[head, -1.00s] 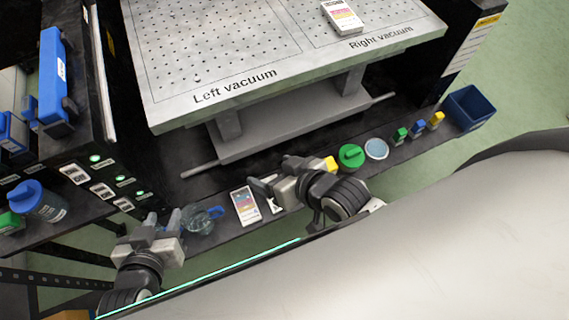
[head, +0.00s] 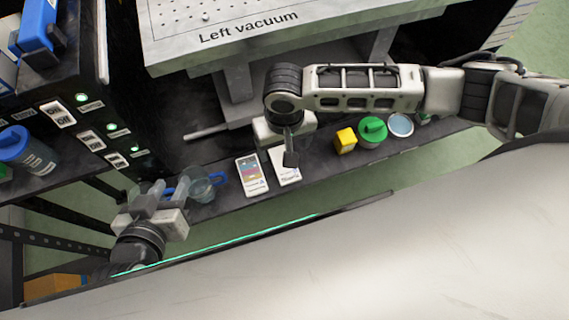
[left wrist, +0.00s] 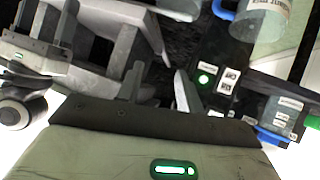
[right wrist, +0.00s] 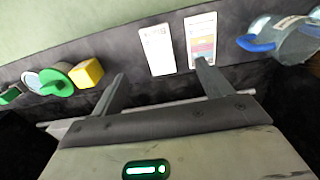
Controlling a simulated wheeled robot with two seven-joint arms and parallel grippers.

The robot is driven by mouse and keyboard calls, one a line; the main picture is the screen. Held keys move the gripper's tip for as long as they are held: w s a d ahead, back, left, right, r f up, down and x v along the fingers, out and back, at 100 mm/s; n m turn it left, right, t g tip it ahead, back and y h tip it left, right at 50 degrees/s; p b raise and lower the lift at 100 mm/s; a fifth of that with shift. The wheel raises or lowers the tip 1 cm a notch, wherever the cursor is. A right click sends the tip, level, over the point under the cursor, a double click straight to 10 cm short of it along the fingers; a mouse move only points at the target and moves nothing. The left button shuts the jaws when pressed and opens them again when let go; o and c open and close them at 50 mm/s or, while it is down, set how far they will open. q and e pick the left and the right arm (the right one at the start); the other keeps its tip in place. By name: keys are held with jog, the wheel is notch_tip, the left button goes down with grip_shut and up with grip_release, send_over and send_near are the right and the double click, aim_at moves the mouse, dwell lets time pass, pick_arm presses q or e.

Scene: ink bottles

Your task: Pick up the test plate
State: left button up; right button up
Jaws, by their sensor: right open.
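Two flat plates lie side by side on the dark shelf. One is a white plate with a colour chart (head: 251,175), also in the right wrist view (right wrist: 201,42). The other is a mostly white plate with print (head: 284,167), also in the right wrist view (right wrist: 158,50). I cannot tell which is the test plate. My right gripper (head: 290,150) is above the shelf and partly covers the white plate in the head view. In the right wrist view its open fingers (right wrist: 162,85) are apart and empty, with the plates ahead. My left gripper (head: 168,192) is open and empty, left of the plates.
A clear jug with a blue handle (head: 204,187) stands left of the plates. A yellow block (head: 345,141), a green-lidded jar (head: 372,130) and a round dish (head: 401,125) stand to the right. The vacuum table (head: 310,28) overhangs the shelf behind.

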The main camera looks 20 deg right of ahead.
jog(key=b, duration=0.2)
send_over(287, 170)
jog(key=f, duration=0.7)
jog(key=shift+s+a+f, duration=0.1)
jog(key=shift+a+f, duration=0.05)
jog(key=shift+a, duration=0.2)
jog(key=shift+d+f+b, duration=0.2)
jog(key=shift+f+b, duration=0.1)
jog(key=shift+f, duration=1.05)
jog(key=shift+d+f+b, duration=0.15)
jog(key=shift+f+b, duration=0.15)
jog(key=shift+f, duration=1.05)
jog(key=shift+c, duration=0.4)
jog(key=c, duration=1)
